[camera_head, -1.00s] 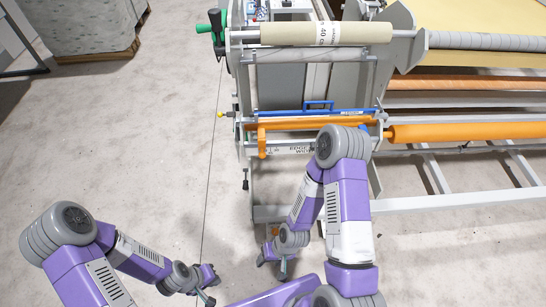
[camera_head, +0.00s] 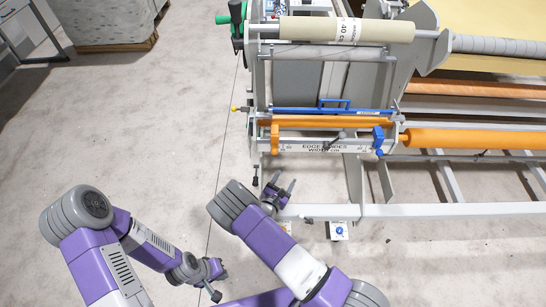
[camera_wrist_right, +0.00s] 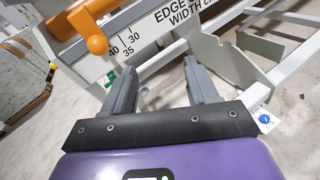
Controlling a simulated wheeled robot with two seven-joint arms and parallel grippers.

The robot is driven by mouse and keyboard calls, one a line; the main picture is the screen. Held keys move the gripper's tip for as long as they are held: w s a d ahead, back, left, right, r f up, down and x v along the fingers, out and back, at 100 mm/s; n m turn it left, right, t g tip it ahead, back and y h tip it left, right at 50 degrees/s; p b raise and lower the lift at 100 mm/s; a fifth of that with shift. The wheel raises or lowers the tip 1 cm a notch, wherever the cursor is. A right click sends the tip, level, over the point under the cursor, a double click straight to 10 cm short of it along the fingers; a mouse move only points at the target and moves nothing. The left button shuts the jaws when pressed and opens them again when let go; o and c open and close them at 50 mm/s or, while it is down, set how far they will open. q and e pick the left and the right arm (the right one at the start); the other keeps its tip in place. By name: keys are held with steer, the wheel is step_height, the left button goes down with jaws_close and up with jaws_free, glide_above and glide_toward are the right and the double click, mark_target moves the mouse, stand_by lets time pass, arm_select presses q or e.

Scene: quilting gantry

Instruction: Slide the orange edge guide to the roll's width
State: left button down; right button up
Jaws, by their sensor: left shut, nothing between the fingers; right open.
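The orange edge guide (camera_head: 274,138) sits at the left end of the rail, above a white scale plate (camera_head: 350,145) lettered for edge guides width. In the right wrist view the orange guide (camera_wrist_right: 95,40) is at upper left, by the marks 40, 35 and 30. A blue guide (camera_head: 378,140) is at the plate's right end. The beige roll (camera_head: 300,28) lies across the top; its label appears to read 40. My right gripper (camera_head: 288,186) is open and empty, below the plate and apart from the orange guide. My left gripper (camera_head: 219,280) is shut and empty, low over the floor.
A long orange roller (camera_head: 470,138) runs off to the right. A white frame beam (camera_head: 420,211) crosses below it, close to my right gripper. A green and black crank (camera_head: 237,20) is at the machine's upper left.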

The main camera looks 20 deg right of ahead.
mark_target(274, 154)
steer(key=w+a+r+n+t+y, duration=0.2)
steer(key=w+a+r+n+t, duration=0.1)
steer(key=w+a+t, duration=0.15)
steer(key=shift+g, duration=0.45)
steer(key=b+x, duration=0.1)
steer(key=x, duration=0.5)
steer(key=shift+w+d+b, duration=0.1)
steer(key=shift+w+b, duration=0.15)
steer(key=shift+b, duration=0.15)
jaws_close()
